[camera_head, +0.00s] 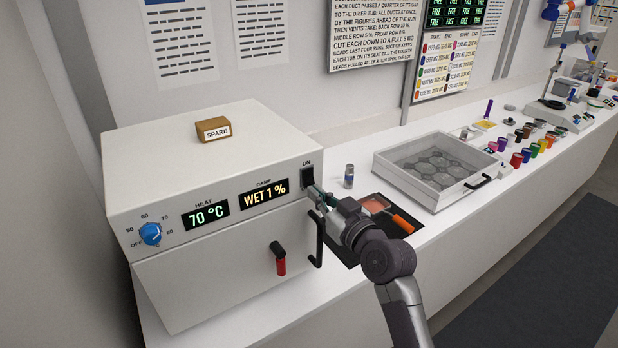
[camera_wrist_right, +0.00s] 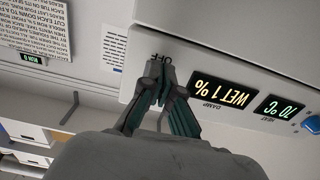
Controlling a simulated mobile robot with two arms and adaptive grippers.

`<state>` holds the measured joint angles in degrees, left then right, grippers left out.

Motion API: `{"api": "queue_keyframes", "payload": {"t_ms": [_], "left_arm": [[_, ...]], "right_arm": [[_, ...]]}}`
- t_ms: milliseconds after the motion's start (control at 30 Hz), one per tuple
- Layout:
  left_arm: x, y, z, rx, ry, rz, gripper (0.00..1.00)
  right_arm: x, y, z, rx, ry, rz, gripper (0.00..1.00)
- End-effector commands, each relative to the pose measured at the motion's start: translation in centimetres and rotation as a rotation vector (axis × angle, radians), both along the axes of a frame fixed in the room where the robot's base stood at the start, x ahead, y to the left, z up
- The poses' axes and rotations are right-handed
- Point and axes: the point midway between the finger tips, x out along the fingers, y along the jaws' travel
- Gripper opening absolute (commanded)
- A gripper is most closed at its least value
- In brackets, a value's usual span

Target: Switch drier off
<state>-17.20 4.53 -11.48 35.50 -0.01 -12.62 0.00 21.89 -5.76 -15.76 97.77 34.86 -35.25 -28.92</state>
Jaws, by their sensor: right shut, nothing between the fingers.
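The drier (camera_head: 215,165) is a white box at the left of the bench. Its front has a heat display (camera_head: 205,213) reading 70 °C, a damp display (camera_head: 264,194) reading WET 1 % and a blue dial (camera_head: 151,233). The dark switch (camera_head: 307,177) is at the front's upper right, with ON printed above it. My right gripper (camera_head: 317,192) is shut and empty, its tips at the switch's lower part. I cannot tell the rocker's position or contact. My left gripper is out of view.
A black handle (camera_head: 319,240) and a red-tipped lever (camera_head: 279,260) stick out from the drier front. A SPARE block (camera_head: 213,129) sits on top. A small jar (camera_head: 349,176), a tray with an orange-handled tool (camera_head: 402,224) and a clear-lidded box (camera_head: 435,168) stand to the right.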

Motion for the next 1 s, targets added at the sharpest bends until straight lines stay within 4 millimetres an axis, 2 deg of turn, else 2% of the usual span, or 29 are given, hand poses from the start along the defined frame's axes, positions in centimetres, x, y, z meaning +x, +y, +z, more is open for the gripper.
{"api": "queue_keyframes", "payload": {"t_ms": [533, 1000], "left_arm": [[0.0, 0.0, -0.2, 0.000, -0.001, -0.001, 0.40], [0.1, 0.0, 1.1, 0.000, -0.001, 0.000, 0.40]], "right_arm": [[0.8, 0.5, 0.0, -0.001, 0.001, -0.001, 0.00], [-2.3, -1.7, 0.0, 0.000, 0.000, 0.000, 0.00]]}}
